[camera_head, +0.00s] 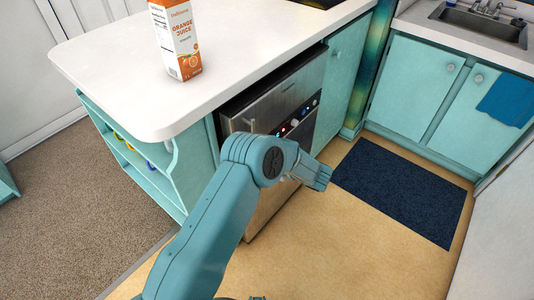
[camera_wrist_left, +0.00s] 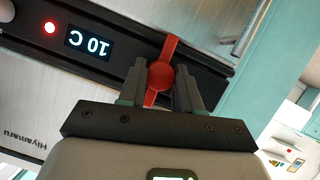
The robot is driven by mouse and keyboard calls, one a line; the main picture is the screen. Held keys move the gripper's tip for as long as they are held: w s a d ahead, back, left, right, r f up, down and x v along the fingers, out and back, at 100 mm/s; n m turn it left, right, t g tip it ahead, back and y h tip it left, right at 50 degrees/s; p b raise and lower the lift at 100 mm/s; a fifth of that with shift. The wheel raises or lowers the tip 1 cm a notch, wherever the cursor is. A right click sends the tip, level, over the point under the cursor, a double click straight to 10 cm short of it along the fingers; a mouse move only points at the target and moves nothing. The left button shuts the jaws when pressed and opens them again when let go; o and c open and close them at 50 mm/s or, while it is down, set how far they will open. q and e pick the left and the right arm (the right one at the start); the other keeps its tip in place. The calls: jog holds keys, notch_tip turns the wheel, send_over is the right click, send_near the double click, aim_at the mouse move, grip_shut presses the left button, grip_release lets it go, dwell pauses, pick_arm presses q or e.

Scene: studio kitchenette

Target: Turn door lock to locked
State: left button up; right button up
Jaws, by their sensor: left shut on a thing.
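A red lever lock (camera_wrist_left: 170,48) with a round hub sits on the black control strip (camera_wrist_left: 90,38) of a steel-fronted appliance (camera_head: 278,98). In the left wrist view, the fingers of my left gripper (camera_wrist_left: 161,77) are on either side of the red lever and shut on it. The lever slants slightly across the strip, and its lower end is partly hidden between the fingers.
An orange juice carton (camera_head: 176,42) stands on the white countertop (camera_head: 105,75) above the appliance. A dark blue mat (camera_head: 405,190) lies on the floor to the right. Teal sink cabinets (camera_head: 415,88) stand behind it. The tan floor (camera_head: 345,250) in front is clear.

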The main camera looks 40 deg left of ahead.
pick_arm(q)
jog(key=shift+m, duration=0.3)
dwell(0.4)
jog(key=o, duration=1)
jog(key=shift+o, duration=0.2)
jog(key=shift+d, duration=0.1)
jog(key=p+v, duration=0.2)
jog(key=v, duration=1.4)
jog(key=shift+w, duration=0.15)
